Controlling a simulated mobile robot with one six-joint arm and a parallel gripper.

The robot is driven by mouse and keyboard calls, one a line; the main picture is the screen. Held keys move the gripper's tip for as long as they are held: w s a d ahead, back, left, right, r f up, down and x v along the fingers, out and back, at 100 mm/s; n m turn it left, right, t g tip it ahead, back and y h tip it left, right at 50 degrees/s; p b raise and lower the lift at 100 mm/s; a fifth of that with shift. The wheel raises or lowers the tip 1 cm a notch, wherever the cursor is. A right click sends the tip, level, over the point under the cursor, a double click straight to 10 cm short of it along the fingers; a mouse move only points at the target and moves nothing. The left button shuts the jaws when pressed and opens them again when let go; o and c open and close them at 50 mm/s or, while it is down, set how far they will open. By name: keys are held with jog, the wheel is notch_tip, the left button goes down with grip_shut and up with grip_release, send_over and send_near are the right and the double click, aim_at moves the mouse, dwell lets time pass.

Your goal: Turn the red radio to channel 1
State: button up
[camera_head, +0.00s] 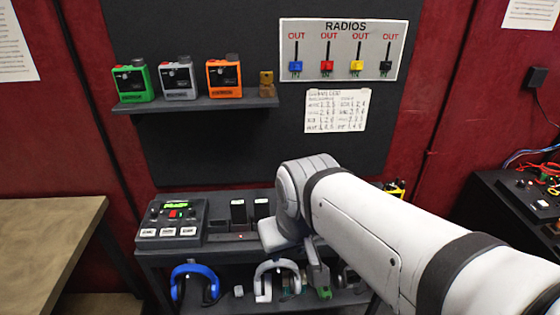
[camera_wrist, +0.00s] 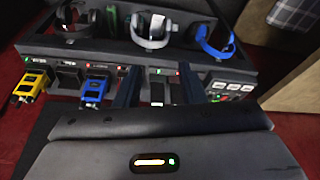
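No radio that is clearly red shows in either view. An orange radio (camera_head: 224,78) stands upright on the wall shelf, right of a grey radio (camera_head: 179,80) and a green radio (camera_head: 133,83). A red slider (camera_head: 327,66) sits on the white RADIOS board (camera_head: 343,30), near the bottom of its slot. My gripper (camera_head: 298,256) is over the front of the dark console. Its two dark fingers are apart and empty in the wrist view (camera_wrist: 160,90). My arm hides part of the console in the head view.
A blue radio (camera_wrist: 96,84) and a yellow radio (camera_wrist: 31,86) are at the console in the wrist view. A control box (camera_head: 172,220) stands at the console's left. Headphones (camera_head: 195,283) hang below. A wooden table (camera_head: 45,240) is at left.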

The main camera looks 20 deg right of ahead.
jog(key=w+d+f+m+g, duration=0.1)
jog(key=w+d+m, duration=0.4)
jog(key=w+m, duration=0.2)
jog(key=w+d+f+m+g, duration=0.1)
jog(key=w+d+m, duration=0.3)
jog(key=w+m, duration=0.4)
jog(key=w+d+f+m+g, duration=0.1)
jog(key=w+d+m, duration=0.4)
jog(key=w+m, duration=0.3)
jog(key=shift+w+d+p, duration=0.2)
jog(key=shift+w, duration=0.75)
jog(key=shift+w+d+p, duration=0.15)
jog(key=shift+w, duration=0.8)
jog(key=shift+w+d+f+m, duration=0.15)
jog(key=shift+m, duration=0.25)
jog(key=shift+f, duration=0.4)
notch_tip(320, 180, down, 7)
jog(key=shift+w+r+p, duration=0.1)
jog(key=shift+p, duration=0.65)
jog(key=shift+c, duration=0.2)
